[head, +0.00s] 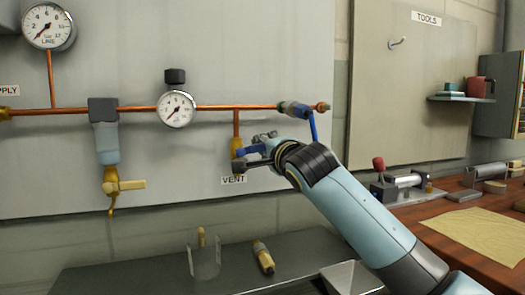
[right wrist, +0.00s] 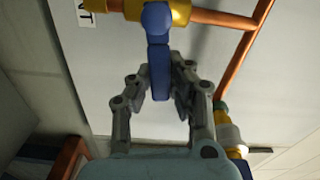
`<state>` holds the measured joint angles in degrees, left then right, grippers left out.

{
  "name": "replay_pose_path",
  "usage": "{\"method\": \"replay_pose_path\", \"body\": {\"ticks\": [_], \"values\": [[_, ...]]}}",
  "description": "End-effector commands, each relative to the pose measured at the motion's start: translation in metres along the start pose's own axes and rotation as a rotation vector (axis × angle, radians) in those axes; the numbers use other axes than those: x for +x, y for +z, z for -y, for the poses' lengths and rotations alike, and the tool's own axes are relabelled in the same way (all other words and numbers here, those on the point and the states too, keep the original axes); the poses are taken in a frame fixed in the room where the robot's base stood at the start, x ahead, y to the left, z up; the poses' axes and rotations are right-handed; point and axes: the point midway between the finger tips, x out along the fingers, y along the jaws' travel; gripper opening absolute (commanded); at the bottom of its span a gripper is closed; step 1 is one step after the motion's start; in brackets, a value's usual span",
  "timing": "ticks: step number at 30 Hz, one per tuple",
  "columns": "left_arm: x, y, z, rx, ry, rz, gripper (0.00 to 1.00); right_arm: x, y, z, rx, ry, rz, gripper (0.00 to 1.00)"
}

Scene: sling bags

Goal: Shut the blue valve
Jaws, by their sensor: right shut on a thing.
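The vent valve (head: 237,146) has a brass body on a short copper drop pipe above the VENT label. Its blue lever (head: 254,149) points sideways to the right, across the line of the drop pipe. My right gripper (head: 262,151) is shut on this lever. In the right wrist view the lever (right wrist: 158,55) lies between the two fingers (right wrist: 160,88), with the brass body beyond it. A second valve (head: 293,108) on the main pipe also has a blue lever (head: 313,127), hanging down, close to my right wrist. My left gripper is not in view.
A horizontal copper pipe (head: 78,110) crosses the panel with two gauges (head: 176,109) and (head: 48,26). A tap with a yellow handle (head: 130,185) is at left.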

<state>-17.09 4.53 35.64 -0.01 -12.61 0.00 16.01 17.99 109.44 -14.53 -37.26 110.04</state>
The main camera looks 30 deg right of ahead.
Motion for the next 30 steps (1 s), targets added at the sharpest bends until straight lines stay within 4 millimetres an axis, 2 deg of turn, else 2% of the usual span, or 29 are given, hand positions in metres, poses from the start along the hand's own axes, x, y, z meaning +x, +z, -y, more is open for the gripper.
{"method": "replay_pose_path", "body": {"ticks": [12,27,28,30], "values": [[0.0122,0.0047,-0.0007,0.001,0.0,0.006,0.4,0.0001,0.0005,-0.0109,0.161,0.003,-0.001,0.0],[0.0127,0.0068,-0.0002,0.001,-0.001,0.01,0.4,-0.0001,0.001,-0.012,0.181,0.005,0.0,0.0],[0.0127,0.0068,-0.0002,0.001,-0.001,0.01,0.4,-0.0001,0.0011,-0.0121,0.181,0.005,0.0,0.17],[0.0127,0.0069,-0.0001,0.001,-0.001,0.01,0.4,-0.0001,0.0011,-0.0122,0.181,0.005,0.0,0.26]]}}
